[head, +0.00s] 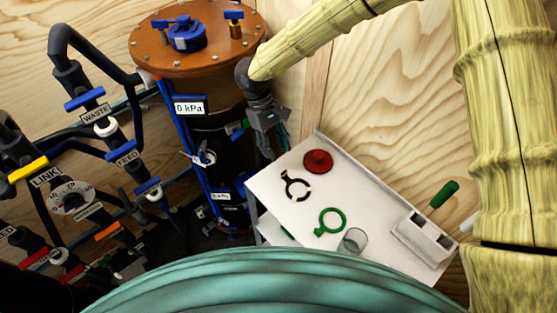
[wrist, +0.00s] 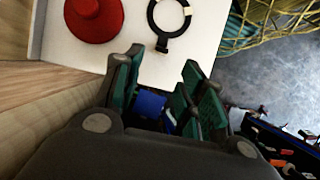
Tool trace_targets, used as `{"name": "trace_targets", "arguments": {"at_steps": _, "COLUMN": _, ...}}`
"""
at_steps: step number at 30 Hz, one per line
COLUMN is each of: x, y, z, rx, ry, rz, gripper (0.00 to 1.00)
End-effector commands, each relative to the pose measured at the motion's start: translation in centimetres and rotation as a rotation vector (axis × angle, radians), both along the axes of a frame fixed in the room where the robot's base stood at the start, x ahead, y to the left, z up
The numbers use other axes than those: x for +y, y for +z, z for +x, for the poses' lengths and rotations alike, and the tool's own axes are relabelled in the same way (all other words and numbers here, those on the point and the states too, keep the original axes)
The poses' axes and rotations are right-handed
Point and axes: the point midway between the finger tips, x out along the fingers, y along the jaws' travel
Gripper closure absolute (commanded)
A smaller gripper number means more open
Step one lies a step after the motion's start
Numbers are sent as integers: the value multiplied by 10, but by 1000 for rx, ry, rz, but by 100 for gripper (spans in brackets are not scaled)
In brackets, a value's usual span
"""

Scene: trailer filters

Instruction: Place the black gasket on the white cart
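The black gasket (head: 287,187), a ring with a short tab, lies flat on the top of the white cart (head: 268,190). It also shows near the top edge of the wrist view (wrist: 154,27), partly cut off. The cart's white top shows there too (wrist: 62,45). My gripper (head: 271,148) is beside the brown-lidded vessel, above and left of the gasket in the head view. In the wrist view its green-padded fingers (wrist: 158,85) are apart, with the gasket beyond their tips and not between them. A blue patch shows between the fingers; I cannot tell what it is.
On the cart are a red knob-like piece (head: 318,161), a green ring (head: 330,222), a clear cup (head: 352,241) and a white holder (head: 423,236) by a green-handled tool (head: 445,194). The vessel (head: 190,50) and valve pipes crowd the left. A wooden wall stands behind.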

Motion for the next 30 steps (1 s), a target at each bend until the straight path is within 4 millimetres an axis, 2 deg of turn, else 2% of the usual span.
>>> {"name": "trace_targets", "arguments": {"at_steps": 4, "x": 5, "y": 17, "z": 6, "rx": 0, "ry": -1, "rz": 1, "gripper": 60}}
{"name": "trace_targets", "arguments": {"at_steps": 10, "x": 9, "y": 30, "z": 9, "rx": 1, "ry": 0, "rz": -1, "gripper": 60}}
{"name": "trace_targets", "arguments": {"at_steps": 30, "x": 9, "y": 32, "z": 9, "rx": 1, "ry": 0, "rz": -1, "gripper": 60}}
